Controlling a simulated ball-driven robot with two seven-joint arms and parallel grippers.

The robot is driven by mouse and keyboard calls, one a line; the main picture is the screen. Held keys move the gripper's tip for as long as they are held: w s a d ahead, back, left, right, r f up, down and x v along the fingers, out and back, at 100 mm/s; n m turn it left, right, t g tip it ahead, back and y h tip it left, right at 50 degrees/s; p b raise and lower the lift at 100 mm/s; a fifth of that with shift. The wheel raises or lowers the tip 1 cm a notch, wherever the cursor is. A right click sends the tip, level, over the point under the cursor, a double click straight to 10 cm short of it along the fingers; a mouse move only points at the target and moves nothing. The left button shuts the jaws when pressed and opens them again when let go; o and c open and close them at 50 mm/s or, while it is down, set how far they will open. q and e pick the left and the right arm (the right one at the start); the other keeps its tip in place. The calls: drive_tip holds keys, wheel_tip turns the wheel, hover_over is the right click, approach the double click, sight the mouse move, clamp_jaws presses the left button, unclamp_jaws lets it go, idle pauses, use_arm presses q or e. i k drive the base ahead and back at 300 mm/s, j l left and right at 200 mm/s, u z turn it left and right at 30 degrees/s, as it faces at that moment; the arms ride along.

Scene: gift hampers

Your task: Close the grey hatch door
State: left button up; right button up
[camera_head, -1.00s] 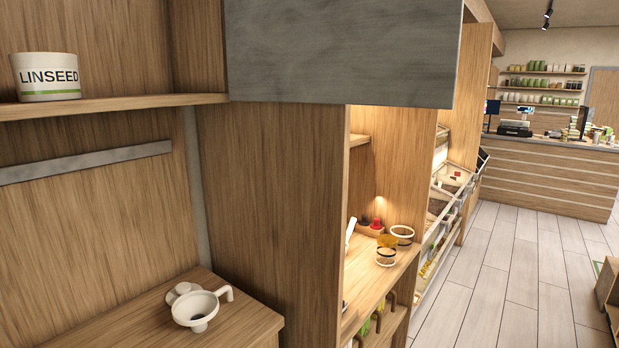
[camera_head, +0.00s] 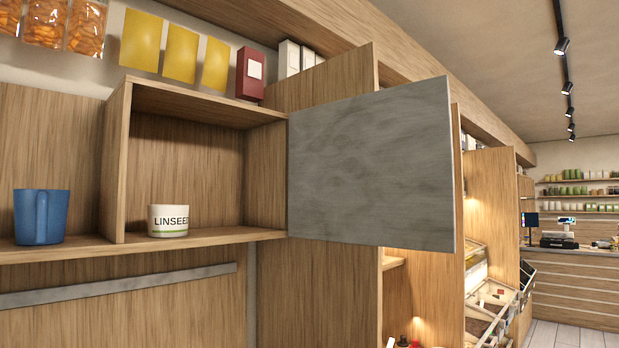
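The grey hatch door (camera_head: 372,165) stands open, swung out from the right side of a wooden wall compartment (camera_head: 186,103). The compartment's front is uncovered. Inside it stands a white jar labelled LINSEED (camera_head: 168,220) with a green stripe. No handle shows on the visible face of the door. Neither of my grippers is in view.
A blue mug (camera_head: 40,216) stands on the shelf left of the compartment. A red box (camera_head: 250,74) and yellow packets (camera_head: 181,52) are above it. A grey rail (camera_head: 120,285) runs below the shelf. Right of the door are display bins (camera_head: 490,310) and a far counter (camera_head: 575,285).

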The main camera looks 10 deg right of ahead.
sight(375, 168)
drive_tip(key=i+l+u, duration=0.1)
drive_tip(key=u, duration=0.35)
drive_tip(key=l+u, duration=0.15)
drive_tip(key=u, duration=0.3)
drive_tip(key=i+l+u, duration=0.1)
drive_tip(key=u, duration=0.3)
drive_tip(key=l+u, duration=0.3)
drive_tip(key=u, duration=0.15)
drive_tip(key=l, duration=1.6)
drive_tip(key=k+l, duration=0.1)
drive_tip(key=l, duration=1.45)
